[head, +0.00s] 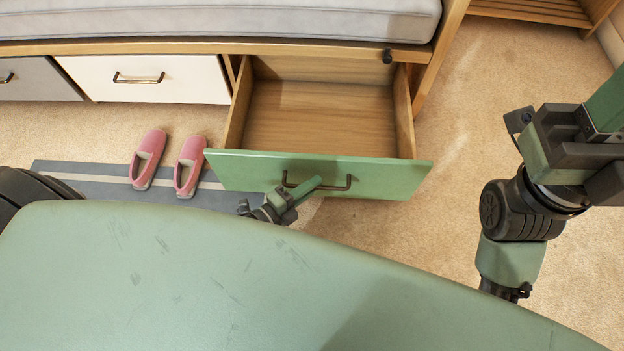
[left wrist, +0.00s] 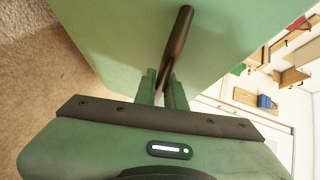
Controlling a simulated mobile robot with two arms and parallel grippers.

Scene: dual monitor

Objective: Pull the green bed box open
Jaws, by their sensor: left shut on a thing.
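The green bed box (head: 380,178) is a drawer under the bed, standing well out from the frame with its wooden inside (head: 310,112) bare. Its dark bar handle (head: 348,184) is on the front and also shows in the left wrist view (left wrist: 179,40). My left gripper (head: 312,184) is shut on the handle near its left part. In the left wrist view its two green fingers (left wrist: 163,88) close around the bar, in front of the green panel (left wrist: 110,35). My right arm shows at the right, but I cannot see its fingertips.
A white drawer (head: 140,88) and a grey drawer (head: 40,80) are shut to the left. Pink shoes (head: 148,158) stand on a grey striped mat (head: 95,175). A wooden bed frame (head: 440,50) rises beside the open box. Bare carpet (head: 455,130) lies to the right.

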